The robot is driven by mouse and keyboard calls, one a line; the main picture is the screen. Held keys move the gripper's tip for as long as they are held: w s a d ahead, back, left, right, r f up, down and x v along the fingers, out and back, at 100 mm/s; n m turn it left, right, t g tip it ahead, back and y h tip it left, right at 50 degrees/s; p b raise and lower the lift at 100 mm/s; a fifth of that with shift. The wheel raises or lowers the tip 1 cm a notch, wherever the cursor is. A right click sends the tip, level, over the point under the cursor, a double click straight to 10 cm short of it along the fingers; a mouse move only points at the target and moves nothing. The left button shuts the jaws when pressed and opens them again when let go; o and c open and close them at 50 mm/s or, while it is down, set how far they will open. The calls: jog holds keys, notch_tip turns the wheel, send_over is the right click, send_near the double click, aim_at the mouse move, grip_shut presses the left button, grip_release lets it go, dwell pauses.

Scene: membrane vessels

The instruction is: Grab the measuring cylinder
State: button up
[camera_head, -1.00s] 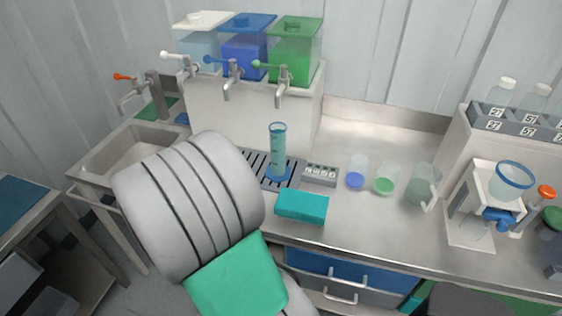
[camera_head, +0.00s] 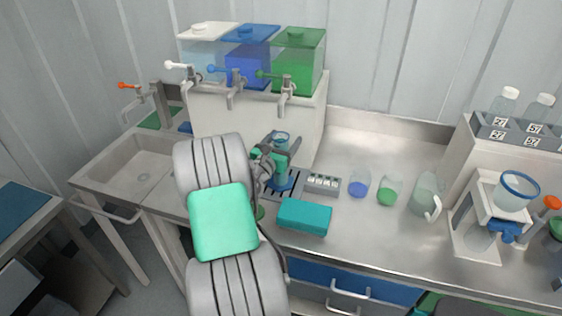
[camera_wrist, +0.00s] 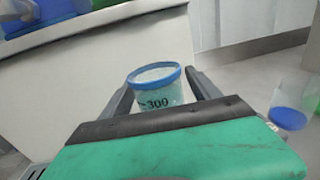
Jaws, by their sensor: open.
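The measuring cylinder stands upright on the drain grate. In the head view its blue rim (camera_head: 281,136) and blue base (camera_head: 281,181) show; the middle is partly hidden by my gripper (camera_head: 284,155). In the wrist view the cylinder (camera_wrist: 158,90) shows its blue rim and a "300" mark, between the two dark fingers of my gripper (camera_wrist: 160,84). The fingers are open, one on each side of it. A gap shows on the right side; contact on the left cannot be told.
A teal box (camera_head: 304,216) lies in front of the grate (camera_head: 296,178). A small display unit (camera_head: 322,184), a blue-bottomed beaker (camera_head: 359,184), a green-bottomed beaker (camera_head: 389,190) and a jug (camera_head: 427,195) stand to the right. Taps (camera_head: 287,95) hang behind, above the grate.

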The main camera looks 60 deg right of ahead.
grip_shut()
dwell(0.7)
